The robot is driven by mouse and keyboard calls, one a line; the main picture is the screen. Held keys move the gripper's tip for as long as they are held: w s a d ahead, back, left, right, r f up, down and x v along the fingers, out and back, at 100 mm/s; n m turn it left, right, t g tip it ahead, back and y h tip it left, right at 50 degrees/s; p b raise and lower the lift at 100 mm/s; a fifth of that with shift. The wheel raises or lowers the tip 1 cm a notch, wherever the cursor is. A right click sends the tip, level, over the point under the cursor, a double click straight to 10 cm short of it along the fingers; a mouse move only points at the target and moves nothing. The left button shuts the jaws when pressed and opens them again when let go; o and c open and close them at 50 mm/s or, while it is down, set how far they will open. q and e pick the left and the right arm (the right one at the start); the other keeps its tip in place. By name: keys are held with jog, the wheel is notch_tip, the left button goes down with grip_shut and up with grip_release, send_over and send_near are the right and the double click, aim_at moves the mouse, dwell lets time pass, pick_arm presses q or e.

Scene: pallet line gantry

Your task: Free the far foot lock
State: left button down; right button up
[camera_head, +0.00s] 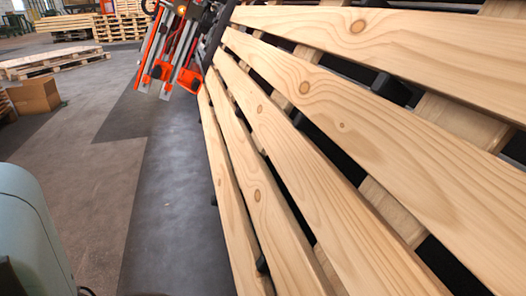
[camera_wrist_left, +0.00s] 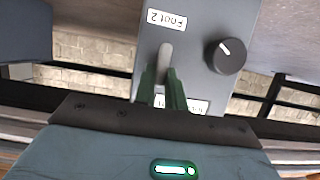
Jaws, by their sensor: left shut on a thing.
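In the left wrist view a grey panel (camera_wrist_left: 196,75) carries a label (camera_wrist_left: 166,20) that reads "Foot 2", upside down in the picture. A pale grey lever (camera_wrist_left: 165,52) stands on the panel below this label. My left gripper (camera_wrist_left: 163,82), with dark green fingers, is shut on the lever's near part, which the fingers hide. A round black knob (camera_wrist_left: 226,56) with a white pointer mark is to the right of the lever. A second label (camera_wrist_left: 186,105) is partly hidden by the fingers. The head view shows neither the panel nor my grippers.
A large slatted wooden pallet (camera_head: 345,140) fills the right of the head view. An orange and grey mechanism (camera_head: 178,50) stands at its upper left corner. A cardboard box (camera_head: 36,96) and low pallets (camera_head: 50,62) are on the floor at left. The grey floor between is clear.

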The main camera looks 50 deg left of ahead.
pick_arm(q)
jog(key=shift+d, duration=0.1)
pick_arm(e)
jog(key=shift+r, duration=0.1)
pick_arm(q)
jog(key=shift+s+d+f+m+t+y, duration=0.1)
jog(key=shift+d+f+m+t+y, duration=0.2)
jog(key=shift+m+t+y, duration=1.25)
jog(key=shift+s+d+f+m+t+y, duration=0.15)
jog(key=shift+d+f+m+t, duration=0.15)
jog(key=shift+m, duration=2.55)
jog(key=shift+s+d+f+m+t+y, duration=0.1)
jog(key=shift+d+f+m+t+y, duration=0.2)
jog(key=shift+m+t+y, duration=1.25)
pick_arm(e)
jog(key=shift+w, duration=0.15)
pick_arm(q)
jog(key=shift+a+m+g+h, duration=0.1)
jog(key=shift+m+g+h, duration=0.5)
jog(key=shift+m+h, duration=0.2)
pick_arm(e)
jog(key=shift+w, duration=0.4)
pick_arm(q)
jog(key=c, duration=1.5)
grip_release()
jog(key=shift+o, duration=0.2)
jog(key=shift+s, duration=0.1)
pick_arm(e)
jog(key=shift+s, duration=0.25)
